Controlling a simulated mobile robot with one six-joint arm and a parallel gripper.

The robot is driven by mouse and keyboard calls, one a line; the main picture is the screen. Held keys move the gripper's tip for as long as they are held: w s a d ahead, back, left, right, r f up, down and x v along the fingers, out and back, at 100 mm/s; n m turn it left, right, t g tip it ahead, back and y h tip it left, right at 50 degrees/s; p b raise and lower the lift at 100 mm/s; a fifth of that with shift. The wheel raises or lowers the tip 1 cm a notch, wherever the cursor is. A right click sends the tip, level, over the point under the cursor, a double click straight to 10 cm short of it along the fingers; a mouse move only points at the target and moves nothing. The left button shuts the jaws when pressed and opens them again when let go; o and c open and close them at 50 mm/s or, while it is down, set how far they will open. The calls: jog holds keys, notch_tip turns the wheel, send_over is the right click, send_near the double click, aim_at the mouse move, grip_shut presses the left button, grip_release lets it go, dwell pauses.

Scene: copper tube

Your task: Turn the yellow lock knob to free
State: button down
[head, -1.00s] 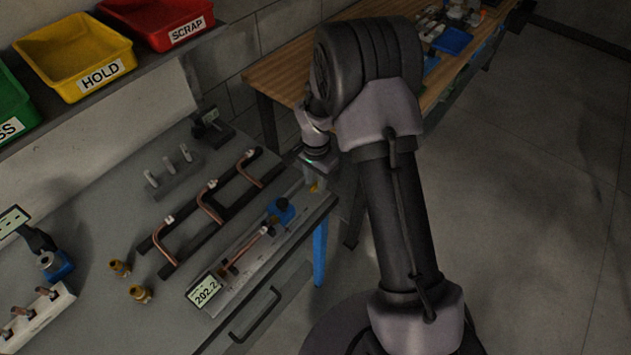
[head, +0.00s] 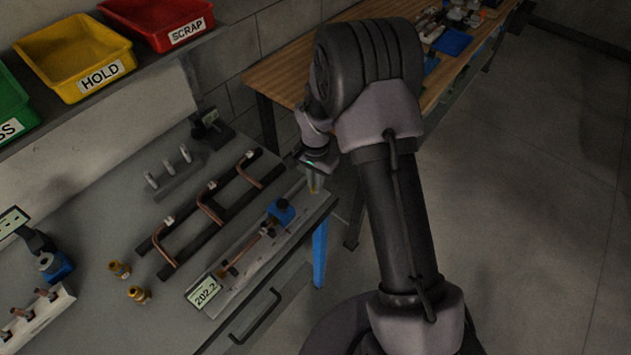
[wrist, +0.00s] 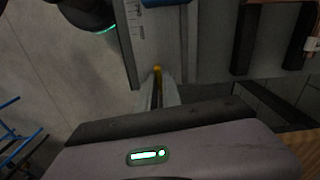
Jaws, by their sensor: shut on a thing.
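The yellow lock knob (wrist: 157,69) shows as a small yellow spot at my gripper's fingertips in the wrist view. It sits by the end of the grey measuring rail (wrist: 133,40). My gripper (wrist: 158,88) is shut on the knob, and its fingers hide most of it, so I cannot read its turn angle. In the head view my gripper (head: 315,187) points down at the rail's far right end, past the blue slider (head: 281,211). A copper tube (head: 250,246) lies along the rail, between the blue slider and the display (head: 205,291), which reads about 202.2.
A black rack (head: 208,213) with bent copper tubes lies left of the rail. Brass fittings (head: 139,294) stand at the front left. A block with grey pins (head: 168,174) is further back. Open floor (head: 520,220) lies to the right.

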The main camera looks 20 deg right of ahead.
jog(key=n, duration=1.2)
jog(key=shift+n+p, duration=0.3)
jog(key=shift+n, duration=1.9)
jog(key=c, duration=1.5)
grip_release()
notch_tip(320, 180, up, 18)
jog(key=p, duration=0.3)
jog(key=shift+f, duration=0.25)
